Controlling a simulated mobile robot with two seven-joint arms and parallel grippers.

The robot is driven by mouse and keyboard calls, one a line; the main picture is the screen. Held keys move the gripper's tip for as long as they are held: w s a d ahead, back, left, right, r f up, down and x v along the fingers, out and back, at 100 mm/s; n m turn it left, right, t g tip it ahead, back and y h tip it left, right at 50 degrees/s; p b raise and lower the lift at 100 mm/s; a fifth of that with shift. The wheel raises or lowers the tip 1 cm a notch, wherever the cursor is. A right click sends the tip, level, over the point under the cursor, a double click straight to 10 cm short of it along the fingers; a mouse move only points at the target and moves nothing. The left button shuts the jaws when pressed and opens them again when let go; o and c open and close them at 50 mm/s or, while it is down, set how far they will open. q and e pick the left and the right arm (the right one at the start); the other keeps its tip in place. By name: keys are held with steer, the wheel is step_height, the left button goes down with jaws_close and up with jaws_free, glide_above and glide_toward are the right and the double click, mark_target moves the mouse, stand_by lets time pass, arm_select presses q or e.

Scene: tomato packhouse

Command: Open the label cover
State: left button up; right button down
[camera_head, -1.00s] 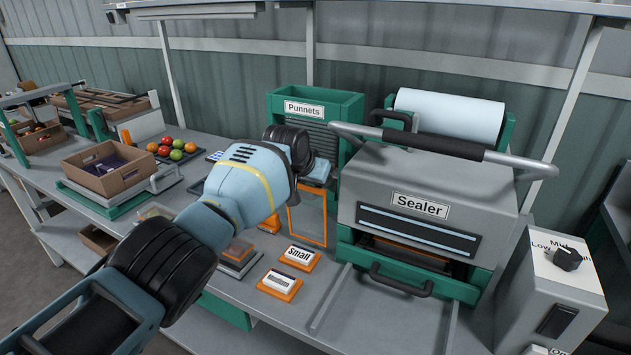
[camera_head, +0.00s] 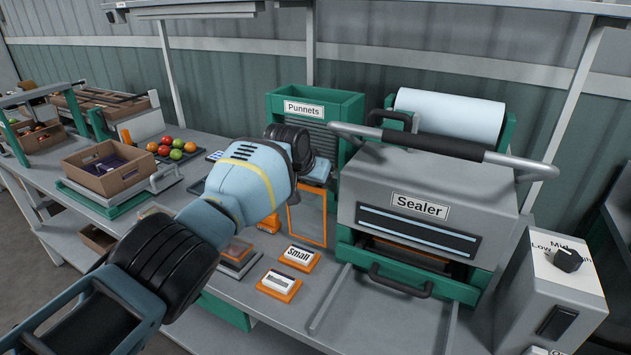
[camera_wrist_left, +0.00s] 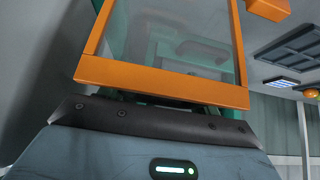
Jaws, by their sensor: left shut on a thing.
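The label cover (camera_head: 307,222) is a clear pane in an orange frame. In the head view it stands steeply upright, just left of the sealer. My left gripper (camera_head: 318,173) is at its upper edge, its fingertips mostly hidden by my wrist. It is shut on the cover. In the left wrist view the cover's orange frame (camera_wrist_left: 160,81) crosses just beyond my gripper's dark edge, with the pane rising above it. My right gripper is in neither view.
The grey sealer (camera_head: 440,185) stands close to the right of the cover. The green punnet dispenser (camera_head: 345,105) is behind it. Orange-based label blocks, one reading "Small" (camera_head: 299,257), lie in front. A tomato tray and a cardboard crate (camera_head: 105,168) are at left.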

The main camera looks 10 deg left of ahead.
arm_select(q)
steer(key=o, duration=1.3)
steer(key=shift+s+f, duration=0.1)
steer(key=shift+f, duration=0.45)
steer(key=shift+o, duration=0.5)
steer(key=shift+r, duration=0.1)
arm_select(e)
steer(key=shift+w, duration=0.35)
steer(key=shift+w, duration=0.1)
arm_select(q)
step_height(320, 180, up, 9)
steer(key=p, duration=0.1)
steer(key=shift+s+r, duration=0.15)
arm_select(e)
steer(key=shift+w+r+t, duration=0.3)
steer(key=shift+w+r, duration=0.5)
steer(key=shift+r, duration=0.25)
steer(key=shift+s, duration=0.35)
